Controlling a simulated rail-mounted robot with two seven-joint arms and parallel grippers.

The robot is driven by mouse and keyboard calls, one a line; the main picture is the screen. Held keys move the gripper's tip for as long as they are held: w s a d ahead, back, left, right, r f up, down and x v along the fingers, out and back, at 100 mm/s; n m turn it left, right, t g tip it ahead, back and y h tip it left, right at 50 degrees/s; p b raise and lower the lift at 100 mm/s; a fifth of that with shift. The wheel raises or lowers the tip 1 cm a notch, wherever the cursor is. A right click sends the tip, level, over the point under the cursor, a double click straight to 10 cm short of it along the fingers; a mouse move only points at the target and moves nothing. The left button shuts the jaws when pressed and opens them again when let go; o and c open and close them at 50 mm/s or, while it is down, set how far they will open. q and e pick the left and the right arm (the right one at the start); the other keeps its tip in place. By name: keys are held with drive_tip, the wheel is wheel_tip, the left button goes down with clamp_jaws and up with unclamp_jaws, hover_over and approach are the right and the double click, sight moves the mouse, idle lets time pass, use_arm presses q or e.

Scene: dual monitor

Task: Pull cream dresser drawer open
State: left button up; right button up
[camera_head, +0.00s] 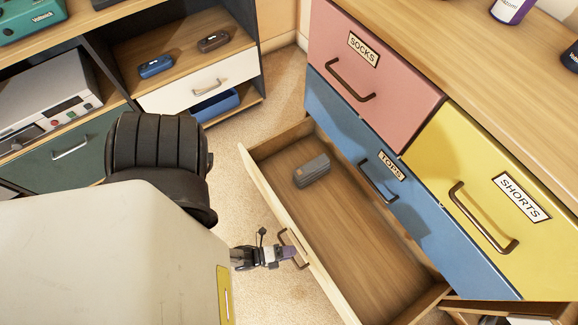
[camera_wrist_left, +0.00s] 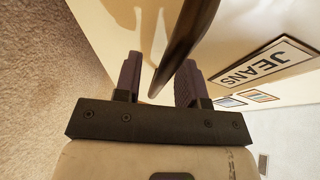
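The cream drawer (camera_head: 312,268) stands pulled out below the blue drawer of the dresser, and its wooden inside shows in the head view. Its front, with a dark curved handle (camera_wrist_left: 186,42) and a JEANS label (camera_wrist_left: 265,62), shows in the left wrist view. The handle also shows in the head view (camera_head: 294,248). My left gripper (camera_head: 287,252) is at this handle. In the left wrist view its two purple fingers (camera_wrist_left: 159,80) are apart, with the handle between them, nearer the right finger. Contact is unclear. My right gripper is out of view.
A grey case (camera_head: 312,170) lies in the drawer. Above are the pink SOCKS (camera_head: 385,75), blue TOPS (camera_head: 345,115) and yellow SHORTS (camera_head: 460,150) drawers, all shut. A shelf unit (camera_head: 190,45) stands at upper left. Carpet (camera_head: 228,160) lies between them.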

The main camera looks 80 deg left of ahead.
use_arm(q)
drive_tip(key=s+r+p, duration=0.2)
drive_tip(key=s, duration=1.1)
drive_tip(key=shift+s+r, duration=0.3)
idle(0.4)
